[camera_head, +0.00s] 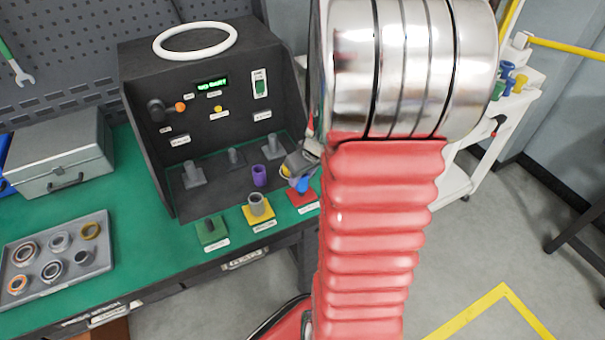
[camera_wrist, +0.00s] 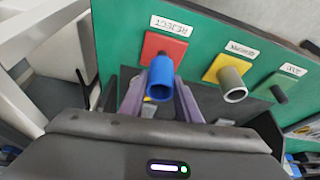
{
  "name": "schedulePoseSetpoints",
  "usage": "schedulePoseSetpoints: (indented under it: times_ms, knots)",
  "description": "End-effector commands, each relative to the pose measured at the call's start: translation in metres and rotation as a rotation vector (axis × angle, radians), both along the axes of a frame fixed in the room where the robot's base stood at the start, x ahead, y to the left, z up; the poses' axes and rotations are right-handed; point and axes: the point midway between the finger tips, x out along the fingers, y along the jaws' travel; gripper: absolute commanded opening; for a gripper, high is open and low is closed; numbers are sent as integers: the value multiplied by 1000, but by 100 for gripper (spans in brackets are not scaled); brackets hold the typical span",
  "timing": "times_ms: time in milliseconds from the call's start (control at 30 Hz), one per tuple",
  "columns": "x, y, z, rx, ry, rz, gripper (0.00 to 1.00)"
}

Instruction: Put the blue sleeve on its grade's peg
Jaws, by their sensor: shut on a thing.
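The blue sleeve (camera_wrist: 161,80) is held between the two fingers of my gripper (camera_wrist: 160,98), which is shut on it. In the head view the sleeve (camera_head: 302,184) shows just below my gripper (camera_head: 299,168), over the red plate (camera_head: 304,198). In the wrist view the red plate (camera_wrist: 155,44) with a REJECT label lies behind the sleeve. A yellow plate (camera_head: 258,217) carries a grey sleeve or peg (camera_head: 256,203). A green plate (camera_head: 212,236) has a dark peg (camera_wrist: 278,93).
The dark tester (camera_head: 160,185) stands behind the plates, with several grey posts and a purple sleeve (camera_head: 259,176) in its bay. A tray of rings (camera_head: 58,285) and a grey case (camera_head: 60,160) are at left.

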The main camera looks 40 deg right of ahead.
Motion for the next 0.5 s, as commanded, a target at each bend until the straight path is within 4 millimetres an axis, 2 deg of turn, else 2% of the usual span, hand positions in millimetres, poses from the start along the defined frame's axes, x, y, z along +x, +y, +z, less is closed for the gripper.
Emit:
schedulePoseSetpoints:
  times_ms: [500]
  knots:
    - [0, 0, -3, 0, 0, -1, 0]
